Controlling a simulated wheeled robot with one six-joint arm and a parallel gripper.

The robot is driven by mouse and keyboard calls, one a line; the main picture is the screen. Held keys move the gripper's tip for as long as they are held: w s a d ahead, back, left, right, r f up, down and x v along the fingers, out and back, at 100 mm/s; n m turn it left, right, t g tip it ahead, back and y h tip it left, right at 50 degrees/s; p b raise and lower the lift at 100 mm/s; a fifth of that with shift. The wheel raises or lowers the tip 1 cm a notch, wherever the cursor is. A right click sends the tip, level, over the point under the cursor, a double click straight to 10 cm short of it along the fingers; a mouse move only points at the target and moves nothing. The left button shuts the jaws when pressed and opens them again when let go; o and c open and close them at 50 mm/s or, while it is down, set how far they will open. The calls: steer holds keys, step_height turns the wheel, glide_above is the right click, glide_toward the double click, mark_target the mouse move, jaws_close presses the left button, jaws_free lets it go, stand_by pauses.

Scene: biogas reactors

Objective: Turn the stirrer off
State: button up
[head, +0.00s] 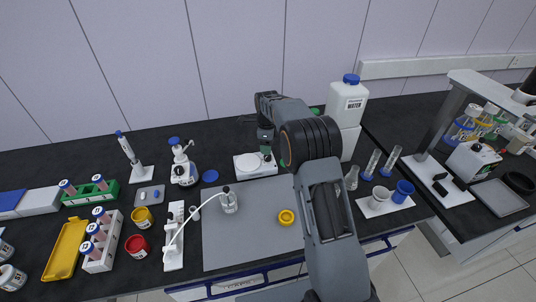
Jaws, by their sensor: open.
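The stirrer (245,165) is a low white unit with a round top plate, standing at the back of the dark bench behind the grey mat. My gripper (266,156) is open and points down over the right part of the stirrer, close to it. I cannot tell whether the fingertips touch it. The gripper hides part of the stirrer's right side, and no knob or switch can be made out at this size.
A white bottle (347,103) with a blue cap stands right of my arm. A blue-capped bottle (183,170) stands left of the stirrer.

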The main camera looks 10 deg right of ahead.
mark_target(267, 156)
steer(key=shift+f+p, duration=0.35)
steer(key=shift+f, duration=2.55)
steer(key=c, duration=0.9)
